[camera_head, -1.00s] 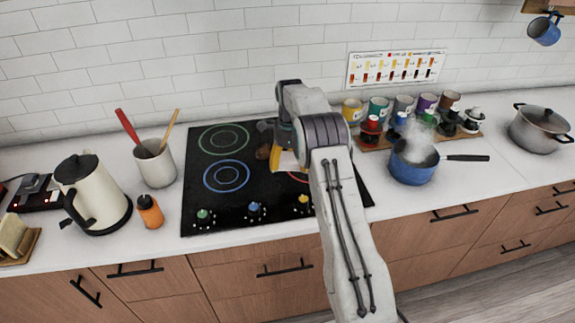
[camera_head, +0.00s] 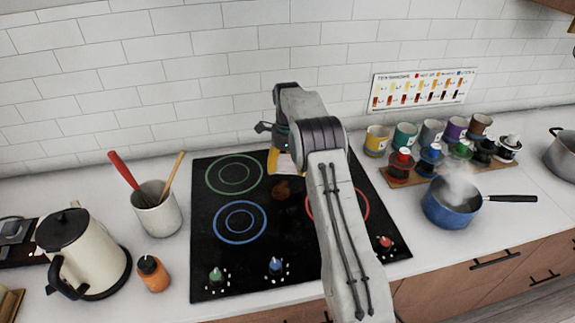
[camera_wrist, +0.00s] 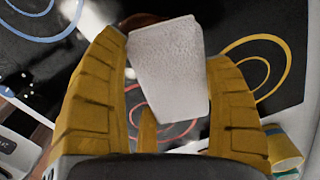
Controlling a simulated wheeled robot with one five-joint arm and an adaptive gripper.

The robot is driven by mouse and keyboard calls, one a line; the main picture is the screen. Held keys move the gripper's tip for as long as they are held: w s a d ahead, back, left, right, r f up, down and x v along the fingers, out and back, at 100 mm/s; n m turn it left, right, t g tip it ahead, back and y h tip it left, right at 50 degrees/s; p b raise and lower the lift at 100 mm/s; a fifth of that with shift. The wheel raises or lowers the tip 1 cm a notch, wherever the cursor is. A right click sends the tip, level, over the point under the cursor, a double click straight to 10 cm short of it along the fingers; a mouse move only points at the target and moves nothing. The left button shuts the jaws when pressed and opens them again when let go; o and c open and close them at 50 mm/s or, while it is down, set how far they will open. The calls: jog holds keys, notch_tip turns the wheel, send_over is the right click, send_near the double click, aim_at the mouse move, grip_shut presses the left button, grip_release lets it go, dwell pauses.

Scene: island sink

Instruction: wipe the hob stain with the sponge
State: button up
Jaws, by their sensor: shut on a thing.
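The black hob (camera_head: 203,272) lies in the middle of the counter. A brown stain (camera_head: 283,190) shows on it between the rings, and its dark edge shows past the sponge in the wrist view (camera_wrist: 143,20). My gripper (camera_head: 279,160) appears above the back part of the hob, higher in the picture than the stain. In the wrist view its yellow fingers (camera_wrist: 165,55) are closed around the white, block-shaped sponge (camera_wrist: 170,75). In the head view my arm hides most of the sponge (camera_head: 287,164). I cannot tell whether the sponge touches the hob.
A steaming blue pot (camera_head: 450,204) stands right of the hob, near a wooden board (camera_head: 398,181) with several jars. A utensil crock (camera_head: 157,212), an orange bottle (camera_head: 153,274) and a cream kettle (camera_head: 85,250) stand at left. The tiled wall (camera_head: 200,90) rises behind.

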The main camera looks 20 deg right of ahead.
aim_at(278, 190)
jog(key=shift+f+b, duration=2.35)
jog(key=shift+f, duration=0.45)
jog(key=shift+f+b, duration=0.55)
jog(key=shift+f, duration=0.45)
jog(key=shift+a, duration=0.1)
jog(key=shift+w+a+p, duration=0.2)
jog(key=shift+a+p, duration=0.1)
jog(key=shift+a, duration=0.85)
jog(key=shift+w+a+p, duration=0.2)
jog(key=shift+a+p, duration=0.1)
jog(key=shift+a, duration=0.8)
jog(key=shift+w+a+p, duration=0.2)
jog(key=shift+a+p, duration=0.1)
jog(key=shift+a, duration=0.85)
jog(key=shift+d, duration=0.2)
jog(key=shift+s+d+r, duration=0.1)
jog(key=shift+s+d, duration=0.1)
jog(key=shift+d, duration=0.65)
jog(key=shift+s+d, duration=0.15)
jog(key=shift+d, duration=0.7)
